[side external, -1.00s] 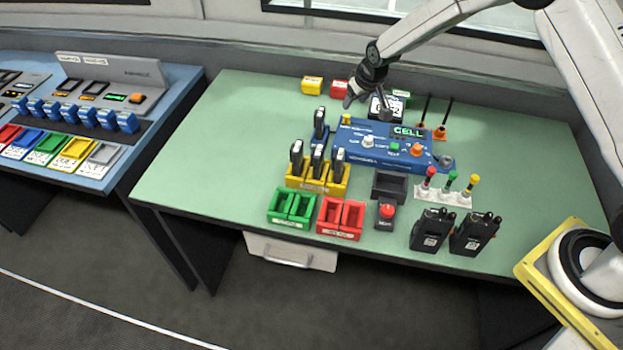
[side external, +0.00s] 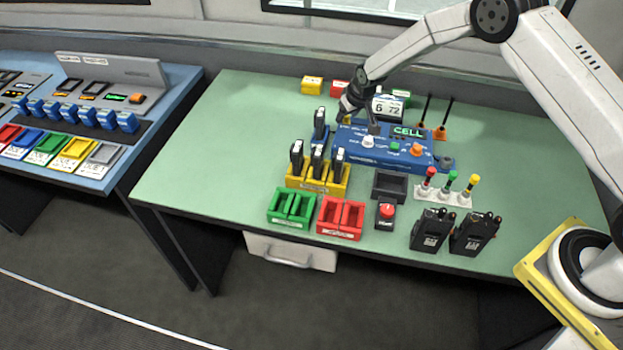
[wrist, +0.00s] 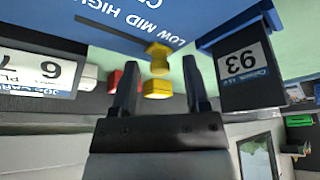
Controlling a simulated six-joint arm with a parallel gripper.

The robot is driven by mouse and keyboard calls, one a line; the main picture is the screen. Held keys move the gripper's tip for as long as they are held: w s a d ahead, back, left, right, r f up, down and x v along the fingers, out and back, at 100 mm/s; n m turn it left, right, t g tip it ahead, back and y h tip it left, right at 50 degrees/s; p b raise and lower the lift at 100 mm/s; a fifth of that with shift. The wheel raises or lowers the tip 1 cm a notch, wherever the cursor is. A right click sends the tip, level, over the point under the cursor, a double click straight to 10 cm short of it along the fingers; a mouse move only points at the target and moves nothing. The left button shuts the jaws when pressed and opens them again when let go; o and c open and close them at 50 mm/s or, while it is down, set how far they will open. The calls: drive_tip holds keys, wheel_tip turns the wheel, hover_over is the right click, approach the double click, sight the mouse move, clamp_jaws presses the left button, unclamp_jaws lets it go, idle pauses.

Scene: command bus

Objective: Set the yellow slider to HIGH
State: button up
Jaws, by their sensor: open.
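The yellow slider (side external: 347,120) is at the far left end of the blue console (side external: 375,150). In the wrist view the slider knob (wrist: 158,54) is beside the printed LOW MID HIGH scale, nearer the LOW end than HIGH. My gripper (side external: 350,108) is low over that end of the console. In the wrist view its fingers (wrist: 160,62) are apart, one on each side of the knob, with visible gaps. I cannot tell how far the tips are above the panel. In the side view my gripper partly covers the slider area.
A black-and-blue device labelled 93 (wrist: 245,68) stands close beside one finger. A display block (side external: 388,106) stands on the other side. A yellow box (side external: 312,85) and a red box (side external: 339,87) are behind. The green table's left part is clear.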

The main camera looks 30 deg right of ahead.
clamp_jaws()
idle(1.4)
